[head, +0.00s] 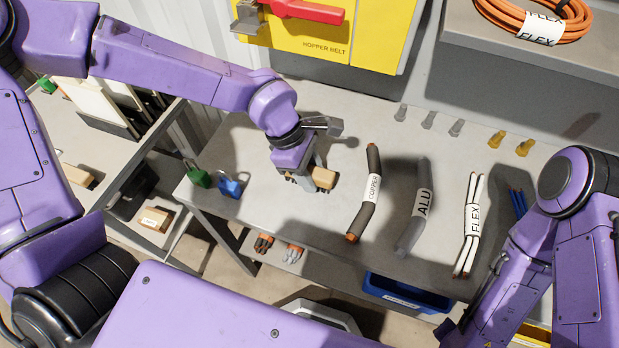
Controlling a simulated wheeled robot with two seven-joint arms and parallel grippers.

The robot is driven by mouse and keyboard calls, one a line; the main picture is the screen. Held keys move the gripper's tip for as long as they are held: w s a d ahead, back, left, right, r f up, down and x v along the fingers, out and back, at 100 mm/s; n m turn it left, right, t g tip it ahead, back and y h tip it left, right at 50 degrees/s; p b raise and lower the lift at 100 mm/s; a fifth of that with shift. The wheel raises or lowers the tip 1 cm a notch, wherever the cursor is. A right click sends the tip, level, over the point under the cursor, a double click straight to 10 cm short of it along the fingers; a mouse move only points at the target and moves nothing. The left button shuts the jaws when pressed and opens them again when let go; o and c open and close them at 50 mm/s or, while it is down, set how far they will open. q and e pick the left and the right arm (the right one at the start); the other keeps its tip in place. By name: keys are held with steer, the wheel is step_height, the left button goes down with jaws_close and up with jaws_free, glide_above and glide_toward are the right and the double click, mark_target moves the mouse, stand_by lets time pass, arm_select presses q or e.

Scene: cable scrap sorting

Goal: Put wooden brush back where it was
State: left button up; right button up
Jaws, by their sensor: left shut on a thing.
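The wooden brush (324,178) is a small tan block with dark bristles along its lower edge. My left gripper (306,181) points down and is shut on it. The brush is at or just above the grey bench top (265,150), left of the copper cable bundle; I cannot tell whether it touches the bench. The gripper hides part of the brush. My right arm comes in at the right edge and its fingertips are not visible.
Green (199,178) and blue (229,187) padlocks stand at the bench's left edge. A yellow hopper panel (340,35) rises behind. Bench around the brush is mostly clear.

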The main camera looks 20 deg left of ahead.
arm_select(q)
steer(key=shift+w+r, duration=0.1)
steer(key=o, duration=0.8)
steer(key=shift+s, duration=0.2)
steer(key=shift+o, duration=0.7)
steer(key=shift+w, duration=0.1)
steer(key=p+v, duration=0.1)
steer(key=v, duration=1.1)
steer(key=shift+d+r, duration=0.1)
